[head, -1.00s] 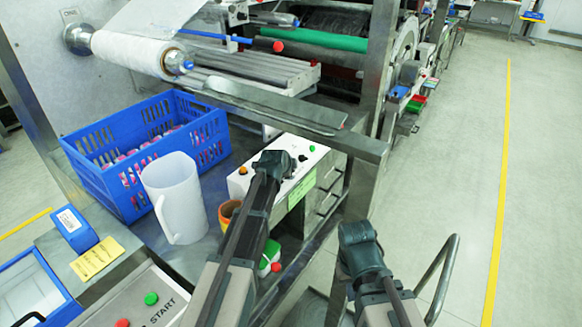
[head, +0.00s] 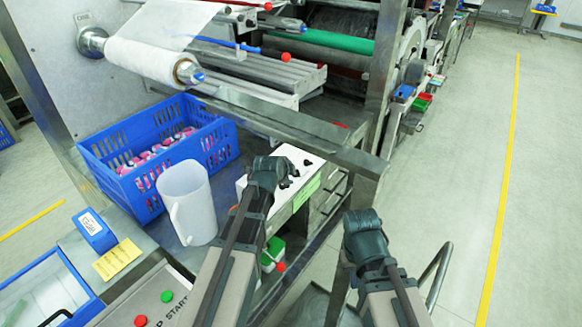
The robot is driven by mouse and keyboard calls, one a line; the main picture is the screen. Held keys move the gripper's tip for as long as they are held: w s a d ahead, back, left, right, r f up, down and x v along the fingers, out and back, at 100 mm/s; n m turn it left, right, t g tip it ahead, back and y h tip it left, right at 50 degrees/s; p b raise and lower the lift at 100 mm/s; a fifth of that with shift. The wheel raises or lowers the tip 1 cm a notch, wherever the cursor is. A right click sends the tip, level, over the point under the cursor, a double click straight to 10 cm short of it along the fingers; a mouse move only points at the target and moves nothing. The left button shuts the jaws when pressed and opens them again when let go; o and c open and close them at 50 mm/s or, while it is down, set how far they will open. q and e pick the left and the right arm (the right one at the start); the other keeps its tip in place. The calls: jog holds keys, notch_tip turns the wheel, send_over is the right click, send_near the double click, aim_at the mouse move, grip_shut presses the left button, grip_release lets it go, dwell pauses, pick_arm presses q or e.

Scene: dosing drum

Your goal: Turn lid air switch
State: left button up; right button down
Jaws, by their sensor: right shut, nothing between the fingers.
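A white control box (head: 296,155) stands on the metal bench under the machine's frame bar. A small black knob (head: 306,162) shows on its top face, just right of my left gripper; I cannot tell whether this is the lid air switch. My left gripper (head: 270,172) is over the box and hides much of its top. Whether it touches the knob cannot be seen, nor whether its fingers are open. My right gripper (head: 362,222) is shut and empty, apart from the box, to its lower right near the frame post.
A blue crate (head: 105,150) of pink-marked items and a white jug (head: 186,203) stand left of the box. A steel bar (head: 290,125) crosses just behind it. A START panel (head: 150,300) is at lower left. The floor at right is clear.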

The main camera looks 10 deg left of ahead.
pick_arm(q)
jog(key=s+d+f+n+g, duration=0.2)
jog(key=s+d+n+g, duration=0.1)
jog(key=s, duration=0.6)
jog(key=s+d+f+n+g+y, duration=0.1)
jog(key=s+d+f+n+g, duration=0.1)
jog(key=s, duration=0.8)
jog(key=s+d+f+n+g+y, duration=0.1)
jog(key=s+d+f+n+g, duration=0.2)
jog(key=s+d+n+g, duration=0.2)
jog(key=s+d+n, duration=0.1)
jog(key=s+d, duration=0.2)
jog(key=s, duration=0.2)
jog(key=shift+s, duration=0.25)
